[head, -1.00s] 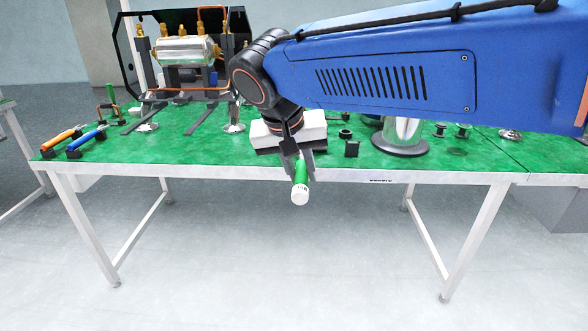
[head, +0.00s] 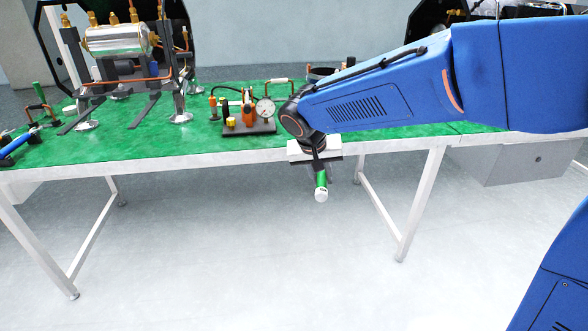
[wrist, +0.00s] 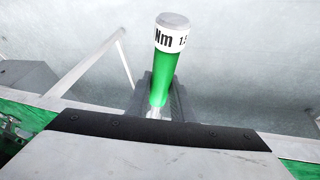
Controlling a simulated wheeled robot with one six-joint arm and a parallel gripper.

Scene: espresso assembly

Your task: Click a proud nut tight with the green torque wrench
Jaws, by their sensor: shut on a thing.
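My gripper (head: 318,172) is shut on the green torque wrench (head: 321,182). It holds the wrench in front of the bench's front edge, over open floor. The wrench's white end cap faces the head camera. In the wrist view the green handle (wrist: 163,78) stands up between the fingers, with a white band reading "Nm" and part of a number; its lower part is hidden. The espresso machine frame (head: 125,60) with a silver boiler (head: 116,40) and brass fittings stands on the green bench at the back left. I cannot make out a proud nut.
A fixture with a pressure gauge (head: 264,109) stands on the bench (head: 200,140) left of my arm. A blue-handled tool (head: 18,143) lies at the far left. A grey cabinet (head: 530,160) is at the right. The floor in front is clear.

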